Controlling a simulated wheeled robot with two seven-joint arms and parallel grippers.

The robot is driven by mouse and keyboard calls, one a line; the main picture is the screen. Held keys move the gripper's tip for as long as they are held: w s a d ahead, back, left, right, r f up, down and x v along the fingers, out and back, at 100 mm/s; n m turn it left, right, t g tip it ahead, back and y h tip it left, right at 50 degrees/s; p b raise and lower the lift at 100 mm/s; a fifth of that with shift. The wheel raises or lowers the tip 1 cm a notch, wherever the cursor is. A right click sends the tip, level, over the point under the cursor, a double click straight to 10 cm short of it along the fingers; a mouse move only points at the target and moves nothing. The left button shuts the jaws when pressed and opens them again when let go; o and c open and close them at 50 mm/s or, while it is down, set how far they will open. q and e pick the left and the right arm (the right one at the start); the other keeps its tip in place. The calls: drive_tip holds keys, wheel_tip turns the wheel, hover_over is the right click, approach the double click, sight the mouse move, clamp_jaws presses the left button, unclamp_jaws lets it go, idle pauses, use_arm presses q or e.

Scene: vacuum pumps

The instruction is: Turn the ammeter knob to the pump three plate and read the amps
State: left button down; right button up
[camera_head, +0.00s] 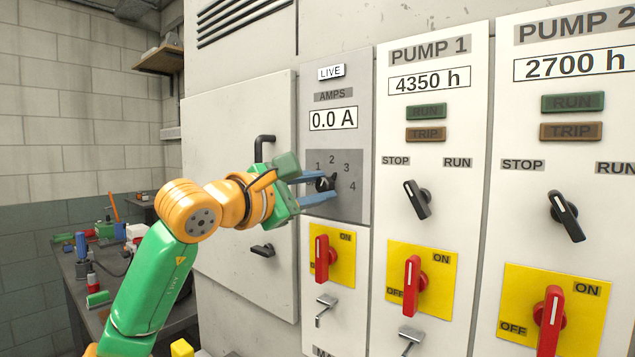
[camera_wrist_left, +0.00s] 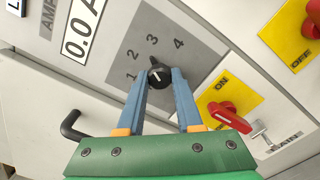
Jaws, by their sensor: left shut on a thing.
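The ammeter knob (camera_head: 322,184) is a small black knob on a dark grey plate (camera_head: 350,206) marked 1, 2, 3 and 4. My left gripper (camera_head: 325,187) reaches it from the left, its two blue fingers shut on the knob from either side. In the left wrist view the knob (camera_wrist_left: 160,76) sits between the fingertips, and its dark tip points roughly toward the 3. In the head view the fingers partly hide it. The amps display (camera_head: 333,119) above reads 0.0 A, under a lit LIVE label (camera_head: 331,72). My right gripper is not in view.
The pump 1 panel (camera_head: 429,145) and pump 2 panel (camera_head: 575,135) stand to the right, with black selectors and red switches (camera_head: 413,286) on yellow plates. A black door handle (camera_head: 263,145) sticks out behind my gripper. A cluttered workbench (camera_head: 75,290) is at left.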

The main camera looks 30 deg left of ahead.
use_arm(q)
drive_tip(key=c, duration=1)
unclamp_jaws()
drive_tip(key=m, duration=0.2)
drive_tip(key=shift+r+m, duration=0.25)
drive_tip(key=shift+m, duration=0.15)
drive_tip(key=o, duration=0.5)
drive_tip(key=shift+s+f, duration=0.1)
drive_tip(key=shift+f, duration=0.1)
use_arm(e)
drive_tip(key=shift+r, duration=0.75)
use_arm(q)
drive_tip(key=shift+s+b, duration=0.45)
drive_tip(key=shift+s, duration=0.45)
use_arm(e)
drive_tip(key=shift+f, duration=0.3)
use_arm(q)
drive_tip(key=shift+s+a, duration=0.1)
drive_tip(key=shift+s, duration=0.45)
drive_tip(key=shift+s+a+b, duration=0.2)
drive_tip(key=shift+s+b, duration=0.4)
drive_tip(key=shift+s, duration=1.9)
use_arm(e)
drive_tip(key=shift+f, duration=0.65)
